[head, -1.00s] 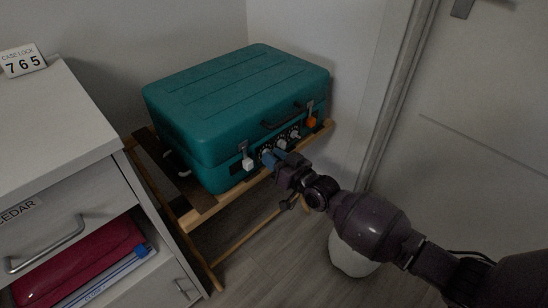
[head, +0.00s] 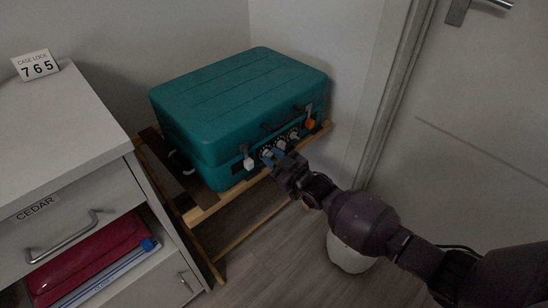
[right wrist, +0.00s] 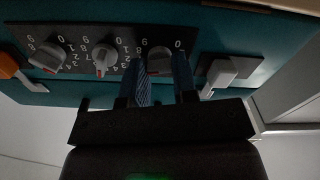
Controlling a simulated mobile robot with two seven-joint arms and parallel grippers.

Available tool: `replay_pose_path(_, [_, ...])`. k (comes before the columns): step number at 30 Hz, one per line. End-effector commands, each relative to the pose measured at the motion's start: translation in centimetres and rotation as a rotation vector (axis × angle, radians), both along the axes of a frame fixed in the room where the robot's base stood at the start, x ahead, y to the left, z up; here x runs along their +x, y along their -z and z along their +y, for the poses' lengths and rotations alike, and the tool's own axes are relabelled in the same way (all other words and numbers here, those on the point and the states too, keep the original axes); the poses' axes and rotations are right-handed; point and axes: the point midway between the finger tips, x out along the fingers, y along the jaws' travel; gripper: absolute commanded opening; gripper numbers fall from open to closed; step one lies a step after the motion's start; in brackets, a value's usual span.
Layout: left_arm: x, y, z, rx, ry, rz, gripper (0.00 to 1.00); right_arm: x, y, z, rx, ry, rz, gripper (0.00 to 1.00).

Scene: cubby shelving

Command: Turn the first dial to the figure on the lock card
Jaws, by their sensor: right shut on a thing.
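The lock card (head: 36,65) stands on the white cabinet at the left and reads "CASE LOCK 765". The teal case (head: 235,105) rests closed on a wooden rack. Its front has a black plate with three white dials, the middle dial (right wrist: 104,58) and far dial (right wrist: 48,56) being free. My right gripper (head: 271,157) is at the dial nearest the white latch, the first dial (right wrist: 159,58). In the right wrist view its blue fingers straddle this dial's knob and are shut on it. A red mark shows on the knob; fingers hide some figures. My left gripper is out of view.
A white latch (right wrist: 221,74) sits close beside the held dial; an orange latch (head: 310,124) is at the other end. The cabinet's CEDAR drawer (head: 60,225) and an open space with a red folder (head: 90,262) are at left. A door stands at right.

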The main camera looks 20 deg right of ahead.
Motion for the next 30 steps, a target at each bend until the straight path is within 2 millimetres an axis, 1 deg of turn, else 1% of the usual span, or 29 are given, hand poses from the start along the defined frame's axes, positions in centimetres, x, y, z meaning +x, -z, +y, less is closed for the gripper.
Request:
replay_pose_path(11, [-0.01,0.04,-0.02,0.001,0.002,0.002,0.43,-0.07,0.15,0.0,-0.005,0.001,0.0,0.03])
replay_pose_path(12, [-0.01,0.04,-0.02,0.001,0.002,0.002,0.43,-0.07,0.15,0.0,-0.005,0.001,0.0,0.29])
replay_pose_path(16, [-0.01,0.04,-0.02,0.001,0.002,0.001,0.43,-0.05,0.13,0.0,-0.005,0.001,0.0,0.49])
replay_pose_path(17, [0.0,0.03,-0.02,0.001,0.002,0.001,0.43,-0.05,0.12,-0.01,-0.005,0.0,-0.001,0.52])
replay_pose_path(26, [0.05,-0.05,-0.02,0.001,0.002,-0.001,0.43,-0.12,0.02,-0.05,-0.005,0.0,-0.002,0.52])
replay_pose_path(30, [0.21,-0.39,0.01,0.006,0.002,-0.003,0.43,-0.92,-0.17,-0.38,-0.005,0.001,-0.003,0.52])
